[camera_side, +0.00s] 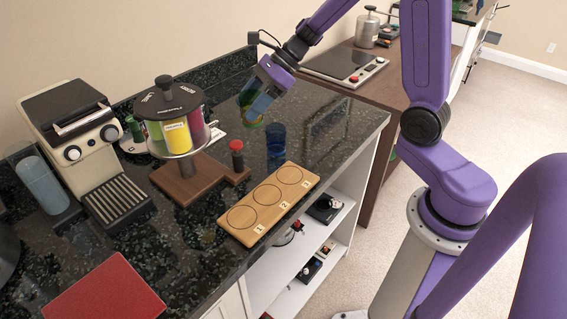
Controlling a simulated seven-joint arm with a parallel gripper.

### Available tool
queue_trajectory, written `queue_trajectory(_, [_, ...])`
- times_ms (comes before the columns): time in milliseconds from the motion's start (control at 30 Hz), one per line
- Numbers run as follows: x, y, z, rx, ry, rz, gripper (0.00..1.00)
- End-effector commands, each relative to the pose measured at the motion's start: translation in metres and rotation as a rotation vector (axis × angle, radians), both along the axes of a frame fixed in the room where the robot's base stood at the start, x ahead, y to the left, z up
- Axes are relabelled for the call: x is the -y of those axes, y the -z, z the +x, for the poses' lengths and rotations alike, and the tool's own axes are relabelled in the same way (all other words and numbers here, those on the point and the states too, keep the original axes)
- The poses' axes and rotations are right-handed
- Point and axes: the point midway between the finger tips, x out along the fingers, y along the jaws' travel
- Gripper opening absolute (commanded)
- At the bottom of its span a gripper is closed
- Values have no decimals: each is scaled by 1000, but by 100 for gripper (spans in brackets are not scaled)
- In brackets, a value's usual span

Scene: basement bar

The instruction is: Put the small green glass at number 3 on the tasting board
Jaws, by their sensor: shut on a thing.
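The small green glass (248,120) is at the fingertips of my gripper (252,103), which is shut on it. My gripper comes in from the upper right and partly covers the glass. The glass is over the black counter, behind the blue glass; whether it touches the counter I cannot tell. The wooden tasting board (233,236) lies near the counter's front edge, with three empty circles numbered 1, 2 and 3 from left to right. Number 3 (290,175) is at the right end.
A blue glass (275,140) stands between my gripper and the board. A red-topped bottle (237,156) and a round dispenser (170,120) on a wooden base stand left of it. A coffee machine (85,145) and red mat (105,291) are farther left. The counter right of the blue glass is clear.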

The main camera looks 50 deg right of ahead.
Motion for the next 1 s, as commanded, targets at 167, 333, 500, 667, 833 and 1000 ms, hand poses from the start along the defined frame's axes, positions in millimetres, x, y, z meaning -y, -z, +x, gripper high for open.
queue_trajectory(167, [2, 14, -52, -2, -230, 1, 20])
queue_trajectory(333, [3, 20, -89, 0, -387, 1, 20])
queue_trajectory(500, [3, 23, -108, 1, -465, 1, 20])
queue_trajectory(667, [3, 39, -112, -4, -481, 2, 20])
queue_trajectory(833, [3, 60, -112, -3, -480, 2, 20])
queue_trajectory(1000, [3, 69, -111, 0, -478, 0, 20])
